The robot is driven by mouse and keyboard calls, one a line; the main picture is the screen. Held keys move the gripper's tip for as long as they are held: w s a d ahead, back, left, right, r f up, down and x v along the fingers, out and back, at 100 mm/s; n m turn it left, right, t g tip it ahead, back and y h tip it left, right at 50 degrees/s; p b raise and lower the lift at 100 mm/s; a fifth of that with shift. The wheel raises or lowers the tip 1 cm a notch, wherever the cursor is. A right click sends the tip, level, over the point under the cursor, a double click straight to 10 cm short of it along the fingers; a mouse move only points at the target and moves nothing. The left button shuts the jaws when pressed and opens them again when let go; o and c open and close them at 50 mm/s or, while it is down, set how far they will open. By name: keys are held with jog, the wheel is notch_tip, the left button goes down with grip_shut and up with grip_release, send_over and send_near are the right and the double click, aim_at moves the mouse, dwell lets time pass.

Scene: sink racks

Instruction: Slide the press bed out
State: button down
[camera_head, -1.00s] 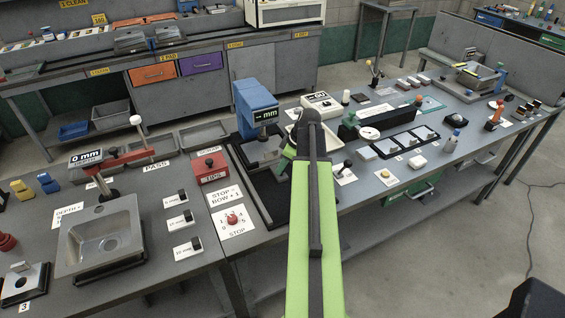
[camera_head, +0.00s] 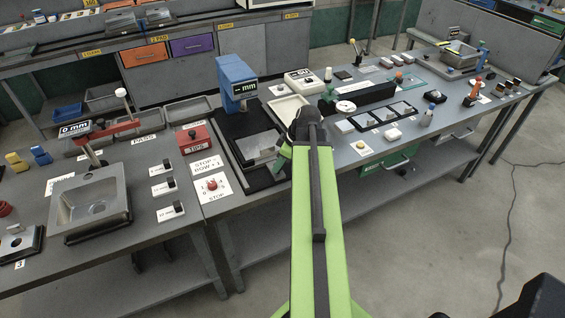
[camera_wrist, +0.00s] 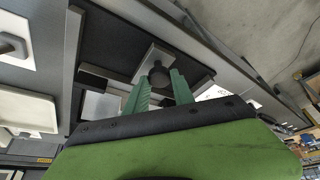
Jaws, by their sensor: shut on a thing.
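The blue press (camera_head: 236,80) stands at the back of a black base frame (camera_head: 226,138) on the bench, with a "mm" display on its front. The press bed, a light metal plate (camera_head: 257,147), lies in the frame, in front of the press head. In the wrist view the bed plate (camera_wrist: 149,62) carries a round dark knob (camera_wrist: 158,75). My gripper (camera_wrist: 158,88) has its green fingers on both sides of this knob and is shut on it. In the head view my gripper (camera_head: 281,162) is at the bed's front right, partly hidden by my arm.
A red box (camera_head: 194,138) and a "STOP" card (camera_head: 212,186) with a red knob lie left of the press. A white tray (camera_head: 288,108) and a dark strip with a dial are to the right. The bench front edge is close; open floor lies beyond it.

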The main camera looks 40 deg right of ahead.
jog(key=shift+s, duration=0.3)
jog(key=c, duration=1.1)
grip_release()
jog(key=shift+s, duration=0.1)
jog(key=shift+o, duration=0.2)
jog(key=p+v, duration=1.6)
jog(key=v, duration=0.1)
jog(key=shift+r, duration=0.2)
